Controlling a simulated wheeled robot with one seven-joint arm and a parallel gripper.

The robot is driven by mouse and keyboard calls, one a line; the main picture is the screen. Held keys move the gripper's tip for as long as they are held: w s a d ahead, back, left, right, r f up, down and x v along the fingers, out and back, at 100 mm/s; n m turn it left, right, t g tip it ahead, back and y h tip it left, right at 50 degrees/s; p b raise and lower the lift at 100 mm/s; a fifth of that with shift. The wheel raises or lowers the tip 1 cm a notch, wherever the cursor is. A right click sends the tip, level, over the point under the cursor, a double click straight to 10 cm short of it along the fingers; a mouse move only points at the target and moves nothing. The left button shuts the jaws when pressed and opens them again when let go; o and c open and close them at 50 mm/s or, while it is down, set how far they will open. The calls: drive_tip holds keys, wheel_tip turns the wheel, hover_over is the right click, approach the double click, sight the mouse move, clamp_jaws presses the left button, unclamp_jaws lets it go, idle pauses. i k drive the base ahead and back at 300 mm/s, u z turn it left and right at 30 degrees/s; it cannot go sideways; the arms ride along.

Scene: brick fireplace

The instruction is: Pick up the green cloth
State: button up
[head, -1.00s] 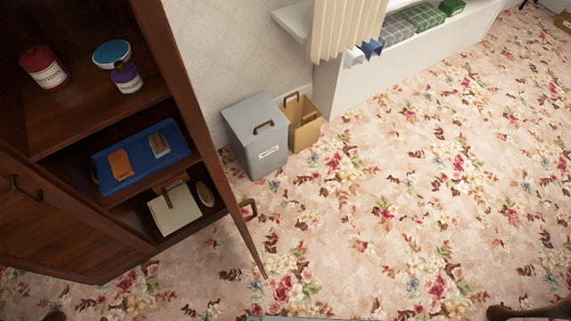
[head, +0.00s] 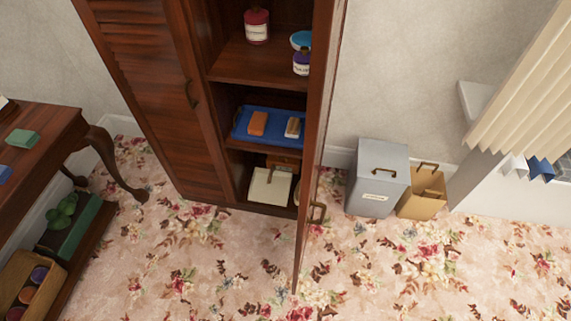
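A small flat green piece (head: 22,138), which looks like the folded green cloth, lies on the dark wooden table (head: 52,123) at the left edge of the head view. It lies near the table's right end, with a blue item (head: 4,174) in front of it, cut by the picture edge. My gripper is not in view, so its state and its distance from the cloth are hidden.
A wooden cabinet (head: 150,100) stands in the middle with its right door (head: 318,130) open. Under the table are a green box (head: 75,230) and a wooden crate (head: 30,283). Bins (head: 377,177) stand right. The floral carpet (head: 200,260) in front is clear.

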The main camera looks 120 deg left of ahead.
sight(20, 138)
drive_tip(key=u, duration=2.45)
drive_tip(key=i, duration=1.2)
drive_tip(key=u, duration=3.95)
